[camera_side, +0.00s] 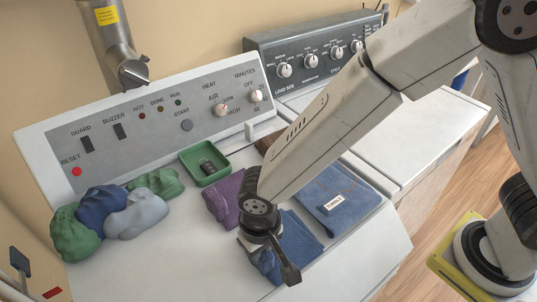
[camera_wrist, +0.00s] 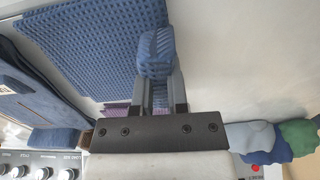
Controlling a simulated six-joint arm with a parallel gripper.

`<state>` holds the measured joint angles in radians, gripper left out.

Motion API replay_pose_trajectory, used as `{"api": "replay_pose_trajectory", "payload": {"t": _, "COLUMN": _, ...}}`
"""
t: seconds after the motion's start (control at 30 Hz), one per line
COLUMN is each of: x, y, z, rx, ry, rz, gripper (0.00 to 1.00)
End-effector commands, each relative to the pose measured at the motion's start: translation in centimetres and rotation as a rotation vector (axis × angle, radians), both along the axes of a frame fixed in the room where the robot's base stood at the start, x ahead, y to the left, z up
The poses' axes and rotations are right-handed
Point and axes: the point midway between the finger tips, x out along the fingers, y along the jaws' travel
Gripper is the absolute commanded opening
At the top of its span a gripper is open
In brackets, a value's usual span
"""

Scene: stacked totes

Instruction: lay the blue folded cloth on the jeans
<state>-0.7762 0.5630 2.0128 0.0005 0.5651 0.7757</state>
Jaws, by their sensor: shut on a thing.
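The blue folded cloth (camera_side: 300,238) has a waffle texture and lies flat on the white machine top, just left of the jeans. It also shows in the wrist view (camera_wrist: 85,40). The jeans (camera_side: 343,190) are folded flat, with a pale label on top; part of them shows at the left of the wrist view (camera_wrist: 35,105). My gripper (camera_wrist: 157,75) points down at the cloth's left edge and is shut on a raised, bunched blue part of it. In the side view my gripper (camera_side: 268,255) partly hides that part.
A purple cloth (camera_side: 224,198) lies behind my gripper. A green tray (camera_side: 206,162) holds a small dark object. Green, blue and grey bundled cloths (camera_side: 135,215) lie at the left. Control panels (camera_side: 150,122) stand along the back. The white top (camera_side: 185,262) is clear at front left.

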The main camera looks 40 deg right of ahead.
Motion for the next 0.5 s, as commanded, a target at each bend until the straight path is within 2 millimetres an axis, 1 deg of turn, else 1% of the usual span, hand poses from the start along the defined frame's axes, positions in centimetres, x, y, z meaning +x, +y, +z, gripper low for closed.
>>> {"api": "replay_pose_trajectory", "payload": {"t": 0.27, "x": 0.0, "y": 0.0, "z": 0.8, "rx": 0.001, "ry": -0.001, "rz": 0.000, "gripper": 0.00}}
{"api": "replay_pose_trajectory", "payload": {"t": 0.37, "x": 0.0, "y": 0.0, "z": 1.6, "rx": 0.001, "ry": -0.002, "rz": 0.000, "gripper": 0.00}}
{"api": "replay_pose_trajectory", "payload": {"t": 0.5, "x": 0.0, "y": 0.0, "z": 3.2, "rx": 0.002, "ry": -0.002, "rz": 0.000, "gripper": 0.00}}
